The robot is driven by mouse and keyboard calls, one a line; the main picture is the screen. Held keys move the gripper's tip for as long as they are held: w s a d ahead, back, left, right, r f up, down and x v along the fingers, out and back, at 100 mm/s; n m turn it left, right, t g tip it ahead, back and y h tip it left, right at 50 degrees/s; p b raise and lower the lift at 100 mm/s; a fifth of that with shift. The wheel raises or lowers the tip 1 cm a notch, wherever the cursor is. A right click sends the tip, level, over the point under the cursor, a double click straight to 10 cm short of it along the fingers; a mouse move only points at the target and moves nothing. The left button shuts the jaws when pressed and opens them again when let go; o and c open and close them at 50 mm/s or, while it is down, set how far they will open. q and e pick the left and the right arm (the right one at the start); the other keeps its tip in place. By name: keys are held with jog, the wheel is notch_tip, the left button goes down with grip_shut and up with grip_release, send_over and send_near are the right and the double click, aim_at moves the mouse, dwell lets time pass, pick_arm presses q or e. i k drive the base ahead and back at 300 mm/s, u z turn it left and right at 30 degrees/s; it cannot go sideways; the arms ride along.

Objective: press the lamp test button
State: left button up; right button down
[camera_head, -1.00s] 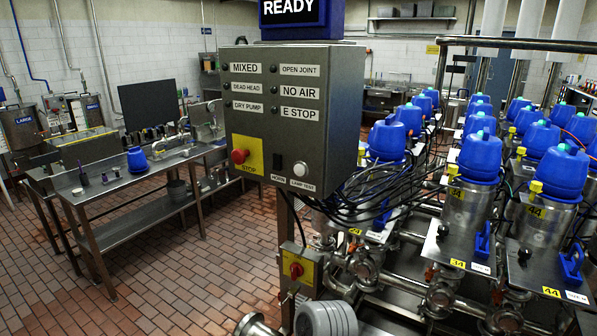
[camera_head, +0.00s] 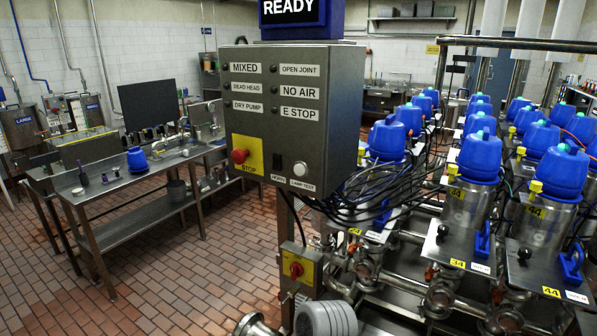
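The lamp test button (camera_head: 300,168) is a round white button low on the right of the grey control panel (camera_head: 262,150). Its label LAMP TEST (camera_head: 302,184) sits just below it. A dark button (camera_head: 277,161) labelled HORN is to its left, and a red stop knob on a yellow plate (camera_head: 240,156) is further left. The indicator lamps beside the panel's labels look dark. The display (camera_head: 290,10) on top reads READY. Neither of my grippers shows in the view.
Blue-capped valves (camera_head: 477,158) on steel pipework fill the right, with black cables running from behind the panel. A red switch on a yellow box (camera_head: 297,268) and a grey motor (camera_head: 325,318) are below the panel. A steel bench (camera_head: 110,185) stands left. The tiled floor between is clear.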

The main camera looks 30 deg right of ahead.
aim_at(300, 169)
jog(key=u, duration=1.35)
jog(key=i, duration=0.55)
jog(key=z, duration=2.4)
